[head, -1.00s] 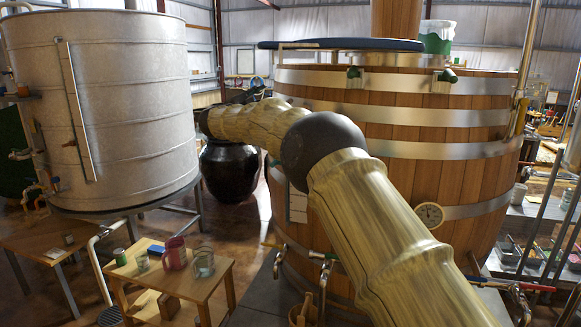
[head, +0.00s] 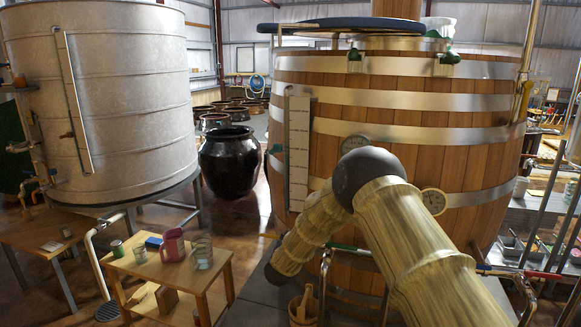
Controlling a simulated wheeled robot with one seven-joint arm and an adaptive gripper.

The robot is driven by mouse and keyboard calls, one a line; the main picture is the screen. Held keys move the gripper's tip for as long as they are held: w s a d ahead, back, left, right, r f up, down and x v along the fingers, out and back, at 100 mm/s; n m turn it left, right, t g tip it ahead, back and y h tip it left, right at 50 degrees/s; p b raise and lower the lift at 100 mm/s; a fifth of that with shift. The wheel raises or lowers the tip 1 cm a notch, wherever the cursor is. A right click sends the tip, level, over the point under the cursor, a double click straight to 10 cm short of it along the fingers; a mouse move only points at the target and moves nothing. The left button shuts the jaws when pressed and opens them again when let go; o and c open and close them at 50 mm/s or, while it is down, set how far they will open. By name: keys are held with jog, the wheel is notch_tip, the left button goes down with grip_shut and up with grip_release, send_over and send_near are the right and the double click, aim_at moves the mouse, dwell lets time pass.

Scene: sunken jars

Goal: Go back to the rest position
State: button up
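My arm crosses the right half of the head view. Its upper link comes up from the bottom right to a dark elbow, and the forearm slopes down and left from there in front of the wooden vat (head: 430,150). The forearm ends low, near the vat's base. My gripper cannot be made out beyond it, so its fingers and anything in them are hidden. A large glossy black jar (head: 230,165) stands on the floor left of the vat, apart from the arm. Several more dark jars (head: 214,120) stand in rows behind it.
A small wooden table (head: 185,275) at lower left holds a pink mug (head: 173,245), a glass jar (head: 201,252), a green can (head: 118,249) and a blue item (head: 154,242). A grey metal tank (head: 125,100) stands behind it.

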jog(key=s+d+f+n+g+y+b, duration=0.15)
jog(key=s+d+f, duration=0.25)
jog(key=s+f, duration=0.6)
jog(key=s+d+f+n+g+b, duration=0.1)
jog(key=s+d+f+g, duration=0.3)
jog(key=s+f, duration=0.6)
jog(key=s+d+f+n+g+b, duration=0.15)
jog(key=s+d+f, duration=0.35)
jog(key=s+f, duration=0.5)
jog(key=s+d+f+g+b, duration=0.1)
jog(key=s+d+g, duration=0.1)
jog(key=s, duration=1.1)
jog(key=s+d+f+n+g+b, duration=0.1)
jog(key=s+d+f+g, duration=0.1)
jog(key=s, duration=1.2)
jog(key=s+d+f+g+y+b, duration=0.1)
jog(key=s+d+g, duration=0.3)
jog(key=s, duration=0.9)
jog(key=shift+s+d+f+n, duration=0.3)
jog(key=shift+d+f, duration=0.35)
jog(key=shift+d, duration=0.1)
jog(key=shift+c, duration=0.6)
jog(key=shift+d, duration=0.1)
